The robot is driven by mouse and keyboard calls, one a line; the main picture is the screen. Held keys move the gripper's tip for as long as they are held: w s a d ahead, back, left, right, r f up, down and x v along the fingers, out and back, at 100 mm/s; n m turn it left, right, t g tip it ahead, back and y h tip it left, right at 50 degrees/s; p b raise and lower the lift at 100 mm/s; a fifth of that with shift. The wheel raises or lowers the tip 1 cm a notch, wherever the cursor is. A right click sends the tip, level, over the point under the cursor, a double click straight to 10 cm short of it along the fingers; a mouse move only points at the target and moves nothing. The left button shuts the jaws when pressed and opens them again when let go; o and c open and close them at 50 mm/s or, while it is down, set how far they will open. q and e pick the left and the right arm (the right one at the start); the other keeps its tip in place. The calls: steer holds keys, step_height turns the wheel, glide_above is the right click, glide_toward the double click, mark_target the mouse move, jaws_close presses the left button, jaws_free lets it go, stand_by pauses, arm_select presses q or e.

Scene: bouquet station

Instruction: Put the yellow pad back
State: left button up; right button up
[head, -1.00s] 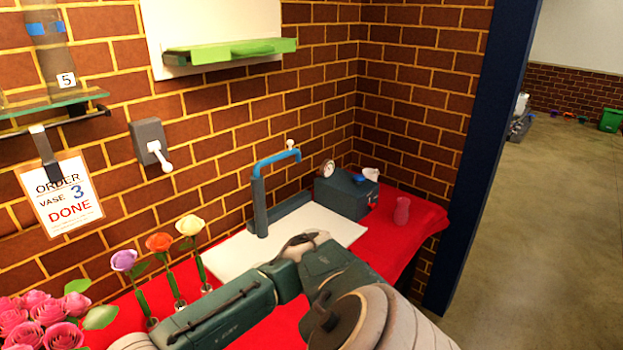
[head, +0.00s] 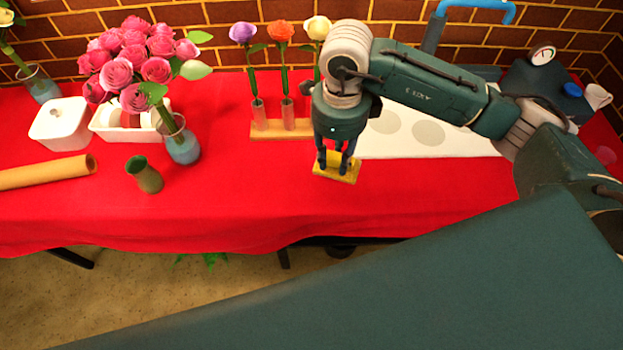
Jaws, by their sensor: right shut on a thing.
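The yellow pad (head: 336,176) is a small flat yellow block in the head view, at the middle of the red table near its front part. My right gripper (head: 338,168) points down with its fingers shut on the pad. The fingers hide part of the pad's top. I cannot tell whether the pad touches the cloth or is held just above it. My left gripper is not in view.
A wooden stand (head: 267,131) with single flowers is behind the pad, and a white board (head: 450,143) lies to its right. A dark green vase (head: 145,175), a blue vase (head: 182,146) and a cardboard tube (head: 45,173) are at left. Red cloth (head: 250,190) between is clear.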

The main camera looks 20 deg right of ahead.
steer(key=w+m, duration=0.1)
steer(key=m, duration=0.2)
steer(key=w+r+m, duration=0.1)
steer(key=m, duration=0.2)
steer(key=w+m+b, duration=0.1)
steer(key=m, duration=0.3)
steer(key=shift+w+a+r, duration=0.25)
steer(key=shift+a+r, duration=0.05)
steer(key=shift+r, duration=0.1)
steer(key=w+a+r+m+b, duration=0.2)
steer(key=w+r+m, duration=0.2)
steer(key=m, duration=1.3)
steer(key=shift+m, duration=0.3)
step_height(320, 180, down, 19)
steer(key=p, duration=0.3)
steer(key=shift+f, duration=0.25)
steer(key=shift+f, duration=0.15)
steer(key=o, duration=1)
steer(key=shift+r, duration=0.2)
